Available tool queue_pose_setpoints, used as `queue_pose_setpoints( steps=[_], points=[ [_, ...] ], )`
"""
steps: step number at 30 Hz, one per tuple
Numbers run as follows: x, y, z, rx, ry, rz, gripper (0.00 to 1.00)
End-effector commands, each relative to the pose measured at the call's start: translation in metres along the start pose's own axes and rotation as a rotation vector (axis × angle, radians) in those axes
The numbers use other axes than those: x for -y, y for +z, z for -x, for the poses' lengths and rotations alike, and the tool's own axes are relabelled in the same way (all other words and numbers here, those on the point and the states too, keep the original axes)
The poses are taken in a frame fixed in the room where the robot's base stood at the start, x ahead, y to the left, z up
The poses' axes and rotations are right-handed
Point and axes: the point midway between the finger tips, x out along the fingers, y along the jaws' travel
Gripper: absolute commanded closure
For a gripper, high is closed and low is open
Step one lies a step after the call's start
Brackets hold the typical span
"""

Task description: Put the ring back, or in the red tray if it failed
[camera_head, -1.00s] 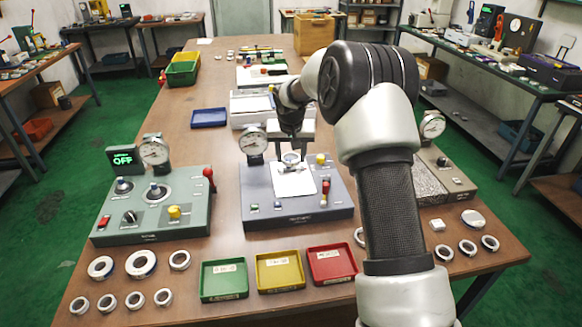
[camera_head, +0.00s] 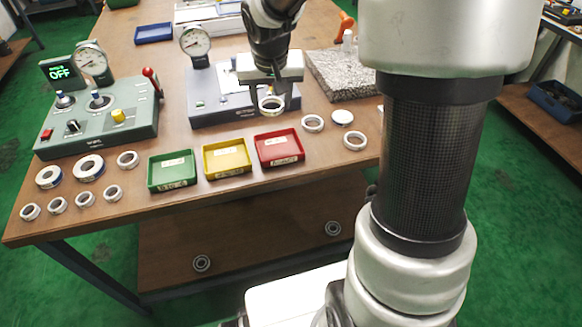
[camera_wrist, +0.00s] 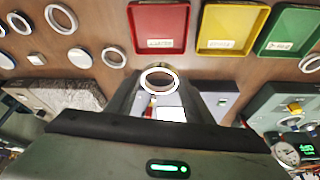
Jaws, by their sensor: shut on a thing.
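My gripper (camera_head: 271,104) is shut on a silver bearing ring (camera_head: 271,105) and holds it up in front of the middle gauge station (camera_head: 205,104), just behind the red tray. In the wrist view the held ring (camera_wrist: 159,82) sits between the fingertips, its hole facing the camera. The red tray (camera_head: 279,135) is empty apart from a label and stands at the right of the tray row. It also shows in the wrist view (camera_wrist: 160,13). The yellow tray (camera_head: 226,144) and green tray (camera_head: 172,157) stand to its left, also without rings.
Several loose rings lie at the left front of the table (camera_head: 122,205), and rings (camera_head: 354,141) lie right of the red tray. The green gauge station (camera_head: 98,130) reads OFF. A granite block (camera_head: 342,75) stands behind the right-hand rings.

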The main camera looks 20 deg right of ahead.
Motion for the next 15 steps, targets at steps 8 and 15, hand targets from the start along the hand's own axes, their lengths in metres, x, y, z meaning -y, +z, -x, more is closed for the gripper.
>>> queue_pose_setpoints(
  steps=[8, 15],
  points=[
    [-0.005, 0.03, -0.009, 0.001, 0.002, -0.004, 0.81],
    [-0.005, 0.044, -0.045, 0.001, 0.001, -0.003, 0.81]
  ],
)
